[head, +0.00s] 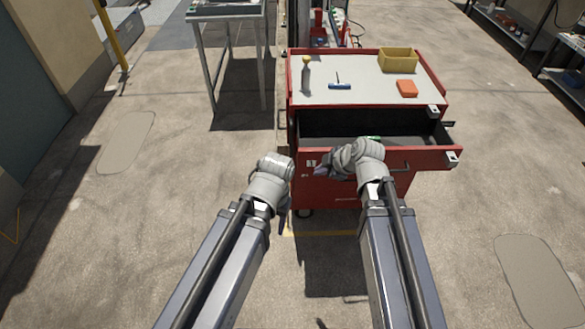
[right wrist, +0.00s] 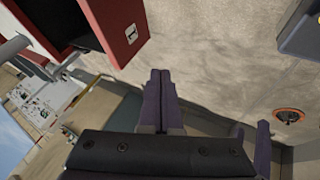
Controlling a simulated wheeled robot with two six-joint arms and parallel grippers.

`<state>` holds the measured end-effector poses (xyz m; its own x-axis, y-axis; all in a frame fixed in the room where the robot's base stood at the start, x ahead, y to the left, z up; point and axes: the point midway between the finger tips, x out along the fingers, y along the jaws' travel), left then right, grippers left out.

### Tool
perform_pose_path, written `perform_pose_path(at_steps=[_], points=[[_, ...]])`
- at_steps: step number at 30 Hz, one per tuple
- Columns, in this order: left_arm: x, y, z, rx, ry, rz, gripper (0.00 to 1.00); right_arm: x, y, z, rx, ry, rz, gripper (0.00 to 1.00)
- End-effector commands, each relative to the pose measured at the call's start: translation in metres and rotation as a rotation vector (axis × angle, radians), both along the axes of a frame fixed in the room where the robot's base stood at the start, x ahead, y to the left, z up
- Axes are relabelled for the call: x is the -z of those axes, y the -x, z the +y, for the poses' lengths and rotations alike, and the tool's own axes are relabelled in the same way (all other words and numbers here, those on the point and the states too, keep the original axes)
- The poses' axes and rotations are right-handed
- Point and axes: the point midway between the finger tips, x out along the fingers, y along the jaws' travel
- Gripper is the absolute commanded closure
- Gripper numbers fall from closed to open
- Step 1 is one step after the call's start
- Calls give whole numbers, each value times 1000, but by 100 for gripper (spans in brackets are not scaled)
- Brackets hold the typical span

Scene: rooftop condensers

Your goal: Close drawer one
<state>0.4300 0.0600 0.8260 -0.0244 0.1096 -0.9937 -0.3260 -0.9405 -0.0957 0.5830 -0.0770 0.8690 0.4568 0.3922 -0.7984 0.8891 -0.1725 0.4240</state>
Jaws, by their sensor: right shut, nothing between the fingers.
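The top drawer (head: 420,158) of a red tool cabinet (head: 350,196) is pulled out, its dark inside showing. A white label reading 1 is on the left end of its front. In the right wrist view the drawer front (right wrist: 122,18) with that label is at the upper left. My right gripper (head: 321,171) is in front of the left part of the drawer front. In the right wrist view its fingers (right wrist: 158,80) are shut and empty, apart from the drawer in that picture. My left gripper (head: 283,222) hangs left of the cabinet, mostly hidden by its wrist; its jaws are unclear.
On the cabinet top are a yellow bin (head: 398,60), an orange box (head: 407,89), a bottle (head: 306,75) and a blue tool (head: 340,86). A grey table (head: 228,10) stands behind left. Shelves (head: 510,30) are far right. Floor on both sides is clear.

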Motion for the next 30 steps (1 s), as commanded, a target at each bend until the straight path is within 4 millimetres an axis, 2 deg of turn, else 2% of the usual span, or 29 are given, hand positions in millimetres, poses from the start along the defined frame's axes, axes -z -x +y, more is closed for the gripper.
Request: perform_pose_path(at_steps=[5,11,17,29,30], points=[[1,0,0,0,0,0,44,1,-1,0,-3,1,-4,100],[11,0,0,0,0,0,44,11,-6,4,-3,2,-2,100],[32,0,0,0,0,0,44,32,-16,13,-4,1,-1,100],[88,0,0,1,0,0,44,87,-48,40,-3,2,-2,100],[84,0,0,1,0,0,44,83,-57,41,-2,1,-1,100]])
